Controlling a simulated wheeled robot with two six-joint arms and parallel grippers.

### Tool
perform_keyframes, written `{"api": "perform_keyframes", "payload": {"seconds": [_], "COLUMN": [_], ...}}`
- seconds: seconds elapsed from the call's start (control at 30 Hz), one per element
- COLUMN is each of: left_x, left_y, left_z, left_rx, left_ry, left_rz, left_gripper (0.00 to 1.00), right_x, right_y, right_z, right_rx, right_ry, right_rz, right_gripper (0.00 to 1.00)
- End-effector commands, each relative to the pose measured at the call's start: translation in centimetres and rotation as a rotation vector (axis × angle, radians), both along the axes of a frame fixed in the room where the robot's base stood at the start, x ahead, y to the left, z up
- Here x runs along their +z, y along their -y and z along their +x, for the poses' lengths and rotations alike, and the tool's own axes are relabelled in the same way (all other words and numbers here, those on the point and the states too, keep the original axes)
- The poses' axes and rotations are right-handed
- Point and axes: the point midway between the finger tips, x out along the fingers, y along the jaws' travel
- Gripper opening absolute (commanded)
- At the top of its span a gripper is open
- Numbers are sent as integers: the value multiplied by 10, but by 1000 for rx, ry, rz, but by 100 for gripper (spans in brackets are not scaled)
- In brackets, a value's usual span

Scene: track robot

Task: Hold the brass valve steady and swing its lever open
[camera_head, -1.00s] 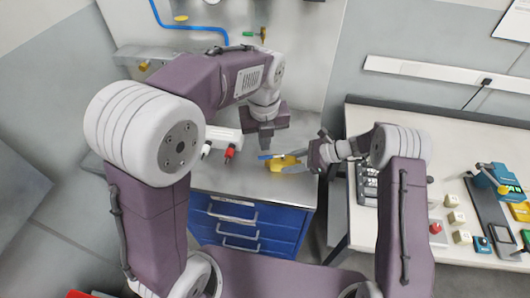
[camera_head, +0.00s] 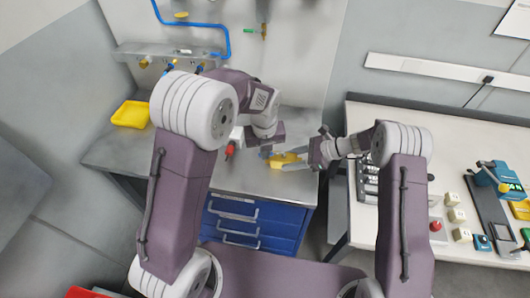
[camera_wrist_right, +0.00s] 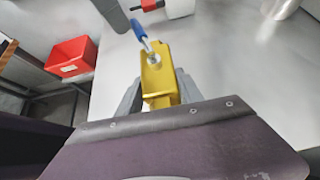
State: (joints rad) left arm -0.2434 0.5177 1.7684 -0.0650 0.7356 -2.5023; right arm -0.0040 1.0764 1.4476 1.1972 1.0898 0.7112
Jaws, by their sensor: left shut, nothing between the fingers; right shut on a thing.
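The brass valve (camera_head: 287,161) is a yellow body above the grey bench top. My right gripper (camera_head: 296,164) comes in from the right and is shut on it. In the right wrist view the valve (camera_wrist_right: 157,78) sits between the grey fingers (camera_wrist_right: 157,95). Its lever, with a blue handle (camera_wrist_right: 138,28), points away from my right gripper, roughly along the body and slightly left. My left gripper (camera_head: 267,154) is shut and empty, just left of the valve near the lever end. I cannot tell whether it touches the lever, which it largely hides in the head view.
A red-tipped fitting (camera_head: 230,150) lies left of my left gripper. A yellow tray (camera_head: 131,114) stands at the bench's left back. Blue drawers (camera_head: 250,226) are below. A second table (camera_head: 360,225) with devices stands right. A red bin (camera_wrist_right: 70,57) shows in the wrist view.

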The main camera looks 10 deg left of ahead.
Motion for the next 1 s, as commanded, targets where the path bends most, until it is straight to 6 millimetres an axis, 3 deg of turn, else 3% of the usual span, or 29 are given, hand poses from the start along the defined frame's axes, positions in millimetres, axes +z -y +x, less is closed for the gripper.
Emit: {"api": "perform_keyframes", "payload": {"seconds": [0.17, 0.37, 0.67, 1.0], "left_x": [-1, -6, -7, -8], "left_y": [0, -5, -5, 4], "left_z": [0, 14, 13, -2], "left_rx": [0, 0, -1, -2], "left_ry": [0, 0, -2, -10], "left_rz": [0, 0, 2, 2], "left_gripper": [0, 0, 0, 0], "right_x": [-2, -2, -2, -2], "right_y": [1, 1, 0, 0], "right_z": [0, 0, -2, -2], "right_rx": [-1, 0, 5, 6], "right_ry": [0, 0, -1, -3], "right_rz": [-5, -4, -1, 0], "right_gripper": [0, 0, 0, 0]}}
